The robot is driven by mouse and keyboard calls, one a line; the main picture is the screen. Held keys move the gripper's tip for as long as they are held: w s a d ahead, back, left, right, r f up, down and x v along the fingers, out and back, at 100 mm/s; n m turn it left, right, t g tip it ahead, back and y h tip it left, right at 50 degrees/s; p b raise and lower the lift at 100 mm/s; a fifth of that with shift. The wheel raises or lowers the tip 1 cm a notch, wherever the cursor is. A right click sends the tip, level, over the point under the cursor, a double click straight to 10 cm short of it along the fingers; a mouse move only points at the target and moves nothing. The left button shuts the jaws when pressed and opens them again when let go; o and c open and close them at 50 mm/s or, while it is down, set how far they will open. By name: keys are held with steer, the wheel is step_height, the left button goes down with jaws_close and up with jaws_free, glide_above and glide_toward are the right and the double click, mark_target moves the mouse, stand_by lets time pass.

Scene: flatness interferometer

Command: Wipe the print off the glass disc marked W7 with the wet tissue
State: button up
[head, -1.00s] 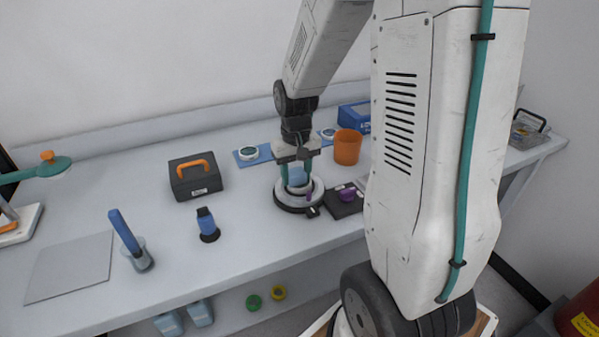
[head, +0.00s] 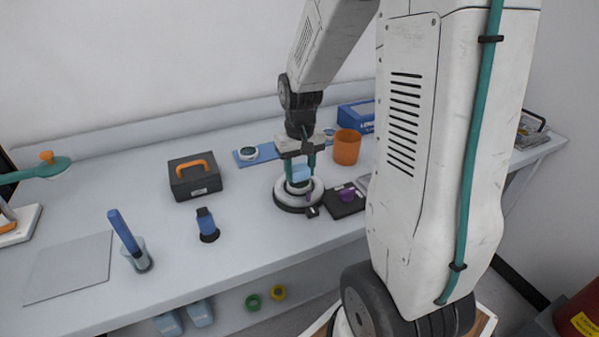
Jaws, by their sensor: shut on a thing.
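My gripper (head: 299,174) is shut on the light blue wet tissue (head: 301,173). It holds the tissue over the round black-based stand (head: 291,208) in the middle of the bench. A pale ring with a disc-like top (head: 298,188) sits on this stand, partly hidden by the gripper and tissue. I cannot tell whether the tissue touches it. Another round disc piece (head: 247,153) lies on a blue mat (head: 273,150) behind, and one more (head: 329,132) lies farther right on it. No W7 mark or print can be read at this size.
A black pad with a purple piece (head: 346,194) lies right of the stand. An orange cup (head: 347,148) and a blue box (head: 356,114) stand behind. A black case (head: 194,178) and blue-handled tools (head: 126,232) are to the left.

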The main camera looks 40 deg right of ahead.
steer(key=shift+r, duration=3.5)
